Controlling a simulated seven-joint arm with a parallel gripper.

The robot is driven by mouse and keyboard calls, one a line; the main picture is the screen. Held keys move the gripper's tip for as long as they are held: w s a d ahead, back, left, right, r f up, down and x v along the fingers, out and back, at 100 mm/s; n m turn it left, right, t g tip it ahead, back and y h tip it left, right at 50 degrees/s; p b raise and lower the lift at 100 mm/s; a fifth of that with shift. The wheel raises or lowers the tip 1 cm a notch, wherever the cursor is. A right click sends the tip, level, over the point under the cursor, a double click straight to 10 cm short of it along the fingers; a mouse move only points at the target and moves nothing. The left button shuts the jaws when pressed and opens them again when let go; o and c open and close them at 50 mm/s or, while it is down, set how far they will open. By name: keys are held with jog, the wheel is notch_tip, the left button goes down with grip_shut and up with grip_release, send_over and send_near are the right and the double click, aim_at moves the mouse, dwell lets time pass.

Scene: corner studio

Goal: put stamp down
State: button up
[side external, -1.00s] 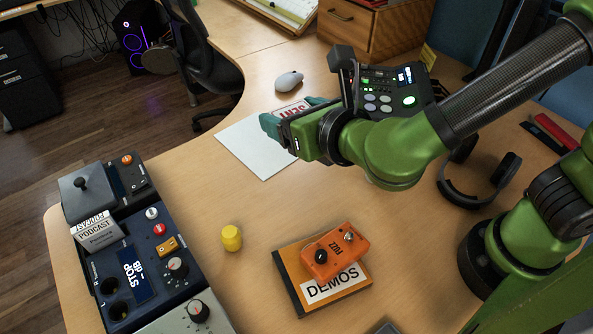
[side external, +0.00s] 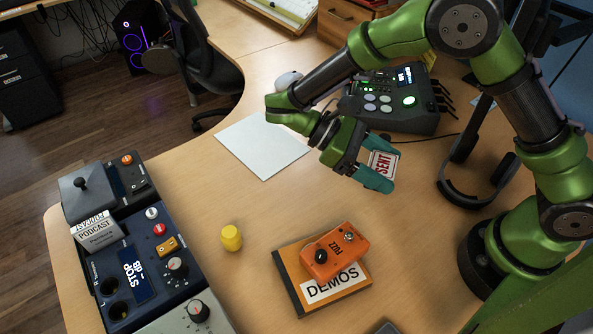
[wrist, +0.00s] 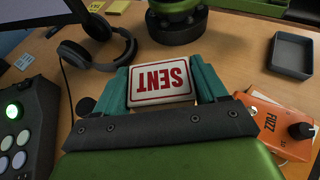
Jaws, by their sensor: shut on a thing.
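The stamp (side external: 382,164) is a block with a white face reading "SENT" in red. My gripper (side external: 380,168) has teal fingers and is shut on the stamp, in the air over the desk between the control box and the orange pedal. The wrist view shows the stamp (wrist: 161,82) between the two teal fingers, its label upside down in that picture. A sheet of white paper (side external: 262,147) lies on the desk to the left of my gripper. The stamp's underside is hidden.
Headphones (side external: 462,198) lie right, the control box (side external: 400,100) behind. A grey tray (wrist: 291,54) shows in the wrist view.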

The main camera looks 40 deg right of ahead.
jog(key=a+m+y, duration=0.1)
jog(key=m+y, duration=0.1)
jog(key=y, duration=0.1)
jog(key=a+m+g+y, duration=0.1)
jog(key=m+y, duration=0.2)
jog(key=a+m+g+y, duration=0.1)
jog(key=m+y, duration=0.1)
jog(key=shift+s+r+m+y, duration=0.35)
jog(key=shift+m+y, duration=0.05)
jog(key=w+a+r+m+t+y, duration=0.3)
jog(key=w+r+m+t+y, duration=0.25)
jog(key=m, duration=0.25)
jog(key=w+a+r+m+t+y, duration=0.3)
jog(key=w+r+m+t+y, duration=0.25)
jog(key=m+t, duration=0.2)
jog(key=m, duration=0.1)
send_over(302, 195)
jog(key=shift+y, duration=0.4)
notch_tip(302, 195, down, 16)
jog(key=shift+f, duration=2.75)
jog(key=o, duration=1)
jog(key=shift+f, duration=0.1)
jog(key=shift+o, duration=0.2)
